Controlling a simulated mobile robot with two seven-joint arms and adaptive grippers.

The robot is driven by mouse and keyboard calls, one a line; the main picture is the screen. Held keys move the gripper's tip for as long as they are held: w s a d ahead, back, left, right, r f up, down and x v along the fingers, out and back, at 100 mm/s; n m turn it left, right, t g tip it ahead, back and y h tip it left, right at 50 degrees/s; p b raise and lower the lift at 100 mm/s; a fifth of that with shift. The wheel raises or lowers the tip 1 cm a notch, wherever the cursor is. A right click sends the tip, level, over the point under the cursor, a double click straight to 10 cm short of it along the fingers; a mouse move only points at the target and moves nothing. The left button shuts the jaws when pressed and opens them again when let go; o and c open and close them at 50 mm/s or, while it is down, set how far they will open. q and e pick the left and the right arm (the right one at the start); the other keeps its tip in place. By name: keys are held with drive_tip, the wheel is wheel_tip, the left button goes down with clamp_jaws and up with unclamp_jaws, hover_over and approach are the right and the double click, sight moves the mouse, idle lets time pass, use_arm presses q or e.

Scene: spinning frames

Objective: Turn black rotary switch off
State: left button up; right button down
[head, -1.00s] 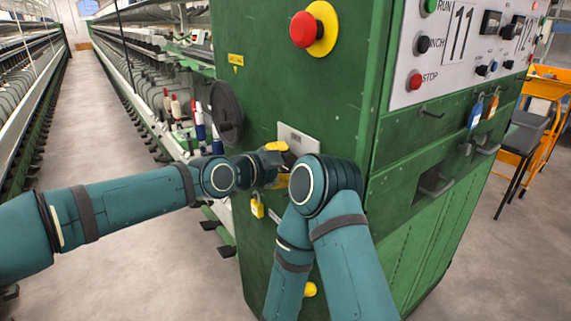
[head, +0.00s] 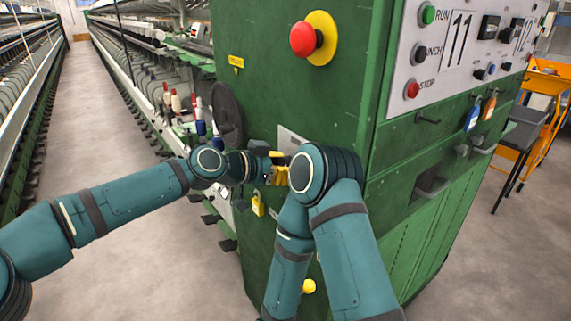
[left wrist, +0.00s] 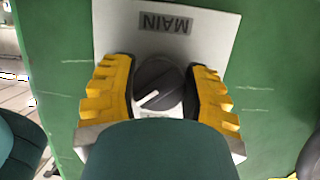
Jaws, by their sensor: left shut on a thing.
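The black rotary switch (left wrist: 158,84) sits on a pale plate (left wrist: 210,25) marked MAIN, which reads upside down in the left wrist view. A white mark on its knob points obliquely, toward the lower left. My left gripper (left wrist: 160,90) has its yellow fingers on both sides of the knob and is shut on it. In the head view my left gripper (head: 278,168) is at the plate (head: 293,139) on the green cabinet's left face, and the switch is hidden there. My right arm stands in front of the cabinet, and its gripper cannot be made out.
A red emergency button (head: 303,38) on a yellow disc is above the plate. A yellow padlock (head: 258,205) hangs below left. The panel with RUN and STOP buttons (head: 412,90) is on the right face. Spinning frames line the aisle (head: 85,130) at left.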

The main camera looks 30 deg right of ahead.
use_arm(q)
drive_tip(key=n+g, duration=0.2)
drive_tip(key=n, duration=0.1)
drive_tip(key=shift+s+h, duration=0.1)
drive_tip(key=shift+h, duration=0.2)
drive_tip(key=shift+s+n+g+h+p, duration=0.15)
drive_tip(key=shift+n+g, duration=0.25)
drive_tip(key=shift+n, duration=0.55)
drive_tip(key=shift+w+n+g+h+p, duration=0.15)
drive_tip(key=shift+n+g, duration=0.25)
drive_tip(key=shift+n, duration=0.55)
drive_tip(key=shift+s, duration=0.1)
drive_tip(key=o, duration=1.2)
drive_tip(key=shift+d, duration=0.1)
drive_tip(key=v, duration=1.2)
drive_tip(key=shift+f, duration=0.1)
